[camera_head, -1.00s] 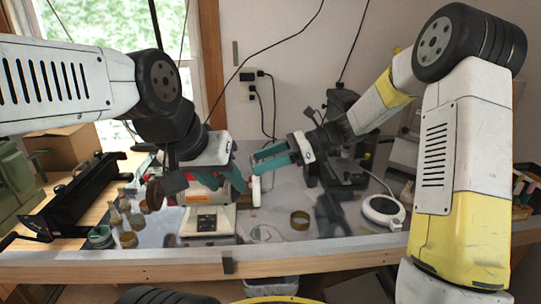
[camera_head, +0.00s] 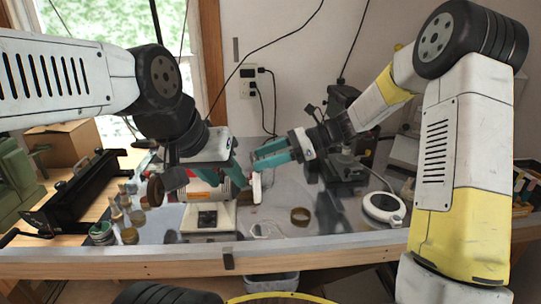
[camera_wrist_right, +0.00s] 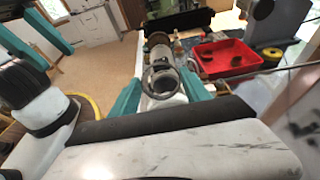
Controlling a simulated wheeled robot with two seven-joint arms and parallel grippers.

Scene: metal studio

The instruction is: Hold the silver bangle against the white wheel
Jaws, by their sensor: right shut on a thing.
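My right gripper (camera_head: 272,153) is just above and right of the white wheel. In the right wrist view, its teal fingers (camera_wrist_right: 160,92) are on either side of the silver bangle (camera_wrist_right: 147,84), a dark grey ring lined up in front of the polisher's end. I cannot tell whether it touches the wheel. The bangle is hard to make out in the head view. My left gripper (camera_head: 215,173) has its teal fingers apart over the polisher body.
A brass-coloured ring (camera_head: 301,215) lies on the bench right of the polisher. A round white device (camera_head: 383,207) is farther right. Small jars and a green tin (camera_head: 102,233) stand at left. A red tray (camera_wrist_right: 225,57) shows in the wrist view. The front bench middle is mostly clear.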

